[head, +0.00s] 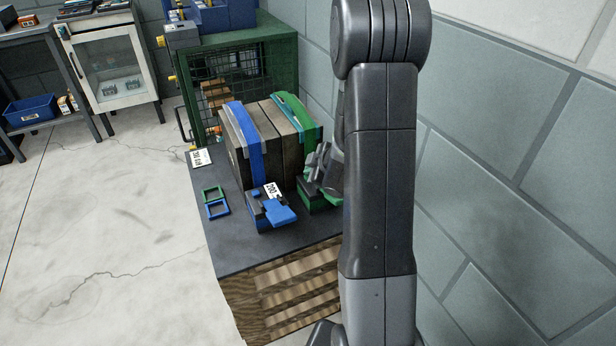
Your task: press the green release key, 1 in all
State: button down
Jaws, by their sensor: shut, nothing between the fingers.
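A blue strap (247,142) and a green strap (294,112) run over dark mould blocks (272,140) on the bench. In front of the blue strap stands a blue release unit (270,211) with a broad blue key and a white tag. To its right is a green release unit (313,203), partly covered by my arm and gripper. My gripper (314,183) is shut and empty, right over the green unit. The green key is mostly hidden, and I cannot tell whether the fingertips touch it.
A green frame and a blue frame (217,210) lie on the dark bench top (238,246), left of the blue unit. A green mesh cage (277,57) stands behind. A block wall (500,180) rises close on the right. The floor (110,235) at left is clear.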

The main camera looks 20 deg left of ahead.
jog(key=shift+f+b, duration=0.4)
jog(key=shift+f, duration=0.05)
dwell(0.4)
jog(key=shift+r, duration=0.1)
jog(key=shift+r+p, duration=0.75)
jog(key=shift+p, duration=0.2)
notch_tip(320, 180, up, 5)
jog(key=p, duration=0.5)
dwell(0.7)
